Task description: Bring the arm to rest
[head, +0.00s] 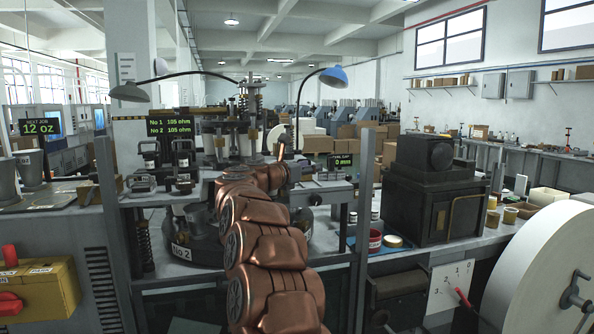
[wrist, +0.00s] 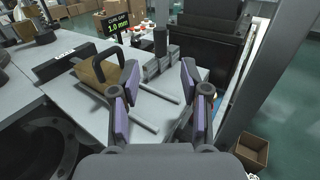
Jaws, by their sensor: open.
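I cannot make out my gripper's fingers in the head view. In the wrist view my gripper (wrist: 159,78) is open, its two purple-padded fingers apart with nothing between them. Beyond and below the fingers lie a grey bench top (wrist: 78,101) and a small fixture with two rods (wrist: 150,92). The fingers appear clear of the fixture, but the height of the gap is hard to tell.
A black machine (head: 430,195) stands right of my arm, with a red-rimmed can (head: 375,241) near it. A large white wheel (head: 545,265) fills the lower right. A dark post (head: 362,200) rises close to my arm. A cardboard box (wrist: 250,151) sits on the floor.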

